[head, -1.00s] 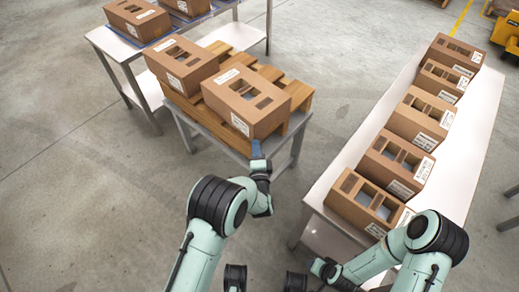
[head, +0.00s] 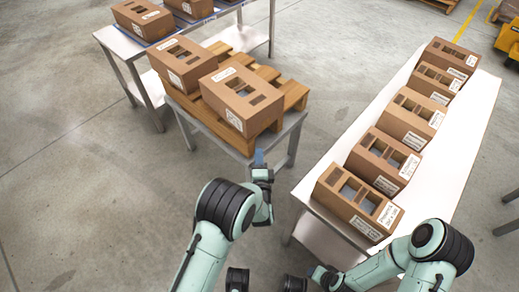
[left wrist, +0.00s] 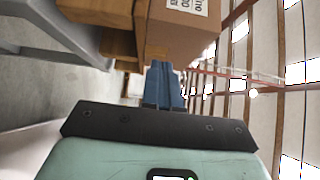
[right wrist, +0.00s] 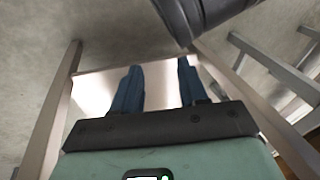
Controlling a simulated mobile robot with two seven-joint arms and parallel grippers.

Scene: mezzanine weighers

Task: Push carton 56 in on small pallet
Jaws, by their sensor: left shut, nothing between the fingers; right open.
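Two brown cartons sit on the small wooden pallet (head: 294,91), which lies on a grey table. The near carton (head: 241,98) is at the pallet's near end; the other carton (head: 183,62) is to its left. I cannot read which is 56. My left gripper (head: 259,157) is shut and empty, just in front of and below the near carton's front face. In the left wrist view the blue fingertips (left wrist: 163,68) are close below the labelled carton (left wrist: 180,38); contact cannot be told. My right gripper (right wrist: 159,66) is open and empty, over a pale surface.
A long white table (head: 455,150) at right holds a row of several cartons, the nearest (head: 357,201) near my right arm. Another table with cartons (head: 143,20) stands at back left. The floor (head: 70,150) at left is clear.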

